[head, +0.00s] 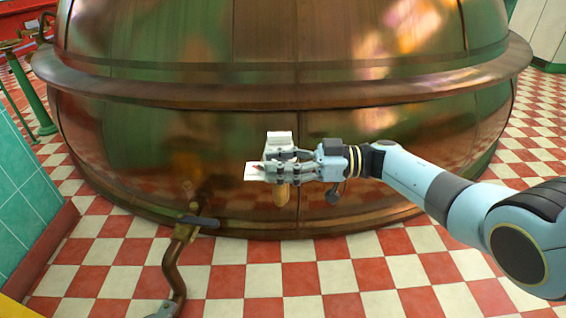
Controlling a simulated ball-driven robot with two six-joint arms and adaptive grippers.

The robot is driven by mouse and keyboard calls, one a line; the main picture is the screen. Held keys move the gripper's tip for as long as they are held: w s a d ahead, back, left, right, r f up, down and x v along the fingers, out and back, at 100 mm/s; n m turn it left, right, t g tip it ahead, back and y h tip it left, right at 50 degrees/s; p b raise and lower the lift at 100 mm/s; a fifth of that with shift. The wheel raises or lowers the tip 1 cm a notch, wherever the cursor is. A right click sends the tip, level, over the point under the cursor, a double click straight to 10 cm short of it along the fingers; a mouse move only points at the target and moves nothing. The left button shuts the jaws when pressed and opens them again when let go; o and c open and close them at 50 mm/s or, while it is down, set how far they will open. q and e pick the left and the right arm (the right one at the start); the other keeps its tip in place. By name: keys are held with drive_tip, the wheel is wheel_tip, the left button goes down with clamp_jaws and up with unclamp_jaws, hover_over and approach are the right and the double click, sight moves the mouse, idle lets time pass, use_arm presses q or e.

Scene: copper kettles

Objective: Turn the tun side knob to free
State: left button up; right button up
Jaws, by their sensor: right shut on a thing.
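The large copper tun (225,185) fills the middle of the head view. My right gripper (268,170) is in front of its lower wall, reaching in from the right. It is shut on a small fitting, which I take to be the tun side knob (281,196); a tan, rounded end of it hangs below the fingers. A white plate (256,172) with a small red mark shows at the fingertips, and a white block (279,139) is just above. The fingers hide most of the fitting, so its turn position is unclear. My left gripper is not in view.
A bent copper pipe with a dark lever (198,220) stands at the lower left, in front of the tun. A teal tiled wall (28,195) is at the left edge, with a green post (36,105) behind. The red and white checked floor (330,278) in front is clear.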

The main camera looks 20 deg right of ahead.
drive_tip(key=o, duration=1.2)
drive_tip(key=shift+s+d, duration=0.15)
drive_tip(key=shift+d, duration=0.25)
drive_tip(key=v, duration=1.1)
drive_tip(key=shift+s+d, duration=0.1)
drive_tip(key=shift+d, duration=0.1)
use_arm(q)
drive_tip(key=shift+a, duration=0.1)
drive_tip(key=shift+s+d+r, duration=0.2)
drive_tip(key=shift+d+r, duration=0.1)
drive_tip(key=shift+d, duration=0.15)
